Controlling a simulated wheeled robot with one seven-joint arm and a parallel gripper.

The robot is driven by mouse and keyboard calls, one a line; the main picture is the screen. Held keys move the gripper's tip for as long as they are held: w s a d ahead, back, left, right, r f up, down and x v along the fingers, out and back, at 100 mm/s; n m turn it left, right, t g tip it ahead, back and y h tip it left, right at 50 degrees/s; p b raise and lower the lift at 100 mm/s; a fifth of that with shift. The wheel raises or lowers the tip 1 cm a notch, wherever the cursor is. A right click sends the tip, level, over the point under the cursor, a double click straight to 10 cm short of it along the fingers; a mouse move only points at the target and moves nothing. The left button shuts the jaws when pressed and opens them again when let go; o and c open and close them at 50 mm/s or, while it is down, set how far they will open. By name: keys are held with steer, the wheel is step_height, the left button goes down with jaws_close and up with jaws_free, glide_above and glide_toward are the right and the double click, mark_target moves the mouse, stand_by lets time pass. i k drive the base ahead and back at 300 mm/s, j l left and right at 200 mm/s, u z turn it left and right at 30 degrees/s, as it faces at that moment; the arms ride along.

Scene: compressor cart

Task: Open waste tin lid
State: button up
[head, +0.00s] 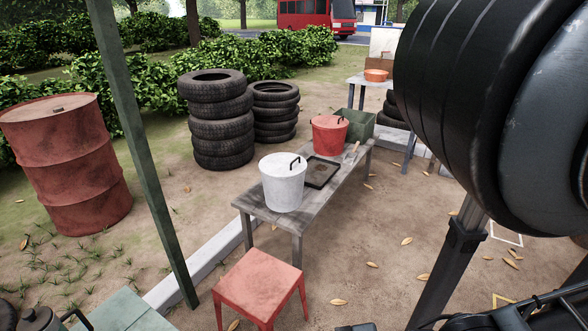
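Two lidded tins stand upright on a weathered wooden bench. The nearer one is a white tin (283,189) with a pale lid and a dark looped handle on top. The farther one is a red tin (328,138) with a red lid and a dark handle. Both lids look seated on their rims. No label shows, so I cannot tell which is the waste tin. My gripper is not identifiable in the head view.
A dark tray (321,173) and a green bin (361,124) sit on the bench (262,213). A red stool (260,279) stands in front. A green post (143,150), red drum (68,165) and stacked tyres (219,130) are left. A large black ribbed object (450,90) blocks the upper right.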

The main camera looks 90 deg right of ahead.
mark_target(278, 164)
steer(key=z, duration=2.15)
steer(key=i+l, duration=0.1)
steer(key=i, duration=0.35)
steer(key=i+l, duration=0.1)
steer(key=i, duration=0.35)
